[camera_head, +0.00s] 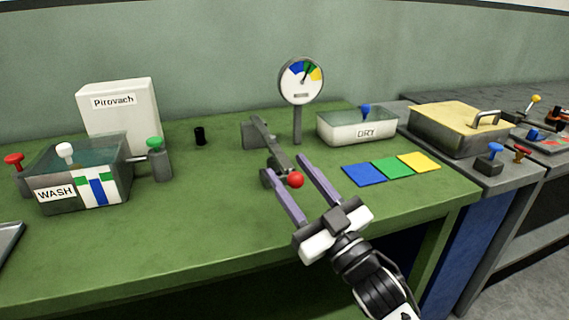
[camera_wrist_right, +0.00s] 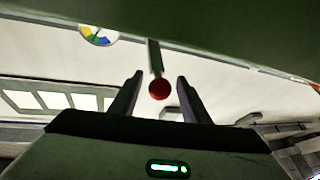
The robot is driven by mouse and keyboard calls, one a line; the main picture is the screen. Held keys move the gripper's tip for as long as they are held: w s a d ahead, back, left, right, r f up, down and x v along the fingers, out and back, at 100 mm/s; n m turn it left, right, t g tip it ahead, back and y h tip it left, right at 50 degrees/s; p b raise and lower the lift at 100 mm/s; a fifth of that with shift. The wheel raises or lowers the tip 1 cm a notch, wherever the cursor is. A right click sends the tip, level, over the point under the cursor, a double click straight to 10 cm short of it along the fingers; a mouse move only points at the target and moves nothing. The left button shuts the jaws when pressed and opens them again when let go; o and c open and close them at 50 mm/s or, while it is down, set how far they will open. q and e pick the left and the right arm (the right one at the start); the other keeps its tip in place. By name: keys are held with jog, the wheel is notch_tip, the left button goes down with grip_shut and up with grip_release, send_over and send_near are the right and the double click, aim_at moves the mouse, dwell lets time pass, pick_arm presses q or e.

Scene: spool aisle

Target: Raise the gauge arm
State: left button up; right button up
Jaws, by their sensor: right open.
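The gauge arm (camera_head: 267,143) is a dark grey bar on a grey base on the green bench, with a red ball (camera_head: 296,180) at its near end. Behind it a round dial gauge (camera_head: 301,81) with blue, green and yellow sectors stands on a post. My right gripper (camera_head: 291,178) is open, with its two purple-grey fingers on either side of the red ball in the head view. In the right wrist view the red ball (camera_wrist_right: 159,89) shows between the fingertips; I cannot tell whether either finger touches it. My left gripper is not in view.
A WASH basin (camera_head: 55,194) with red, white and green knobs stands at left, before a white Pirovach box (camera_head: 113,107). A DRY tray (camera_head: 357,131) and blue, green and yellow squares (camera_head: 392,168) lie right of the arm. The bench's front middle is clear.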

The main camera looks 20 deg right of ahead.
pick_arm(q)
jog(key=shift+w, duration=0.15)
pick_arm(e)
jog(key=shift+x, duration=1.35)
